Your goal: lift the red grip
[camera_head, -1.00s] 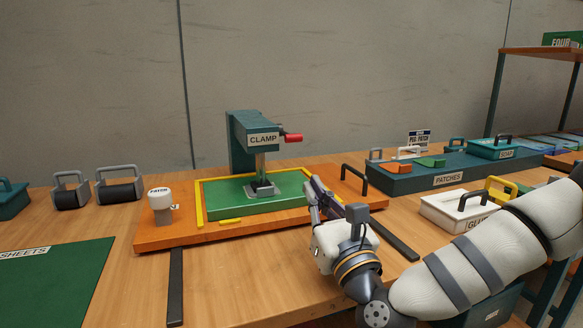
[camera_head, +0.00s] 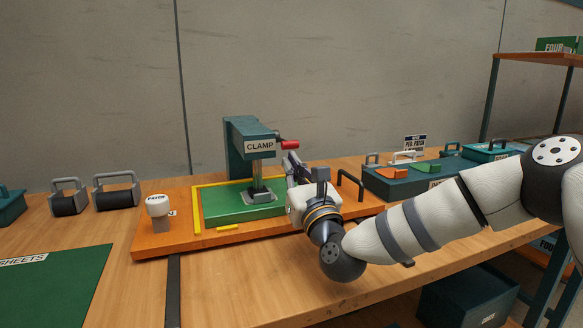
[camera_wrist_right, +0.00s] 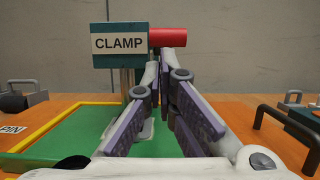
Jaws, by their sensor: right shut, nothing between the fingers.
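The red grip (camera_head: 290,144) sticks out to the right from the teal clamp (camera_head: 238,160). In the right wrist view the red grip (camera_wrist_right: 167,38) lies just beyond my fingertips, beside the CLAMP sign (camera_wrist_right: 118,44). My right gripper (camera_head: 290,160) is shut and empty, just below the grip. In the right wrist view its purple-padded fingers (camera_wrist_right: 166,66) come together at the tips, with the grip above and behind them. Whether they touch it cannot be told. The clamp's foot (camera_head: 258,197) is down on the green plate (camera_head: 225,207). My left gripper is out of view.
A PATCHES tray (camera_head: 385,189) lies to the right. Two handled rollers (camera_head: 116,194) stand to the left. Bare table lies in front.

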